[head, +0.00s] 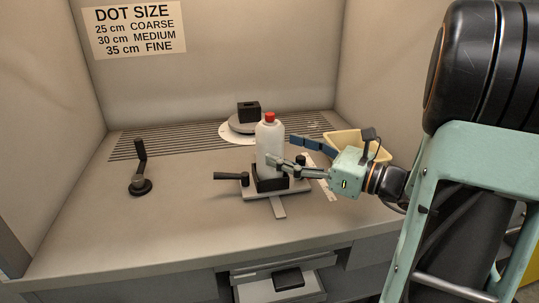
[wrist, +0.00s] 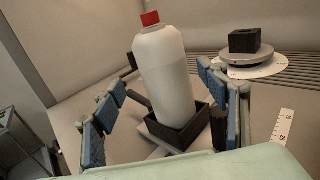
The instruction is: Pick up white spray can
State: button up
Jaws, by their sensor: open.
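The white spray can (head: 268,142) has a red cap and stands upright in a black square holder (head: 271,184) on a light base plate. In the wrist view the can (wrist: 163,75) stands between the two fingers of my gripper (wrist: 165,105), with its lower end inside the black holder (wrist: 182,133). My gripper (head: 288,155) comes in from the right in the head view. Its fingers are spread, one in front of the can's lower body and one behind it to the right. In the wrist view gaps show between can and fingers.
A black block (head: 248,112) sits on a round grey turntable (head: 243,124) behind the can. A cream tray (head: 357,142) stands behind my gripper. A crank handle (head: 141,168) stands at left. A black-ended lever (head: 232,177) juts left from the base plate. The front counter is clear.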

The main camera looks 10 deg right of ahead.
aim_at(269, 130)
jog(key=b+x, duration=0.1)
jog(key=x, duration=0.4)
jog(key=shift+w+f, duration=0.1)
jog(key=shift+w, duration=0.25)
jog(key=c, duration=1.4)
jog(key=shift+o, duration=0.2)
jog(key=shift+r+p, duration=0.75)
jog(key=shift+r, duration=0.05)
jog(key=shift+r+p, duration=0.85)
jog(key=shift+r, duration=0.15)
jog(key=s+d+r+p, duration=0.2)
jog(key=s+r+p, duration=0.7)
jog(key=s, duration=0.4)
jog(key=shift+s+d+r, duration=0.25)
jog(key=shift+s+d, duration=0.1)
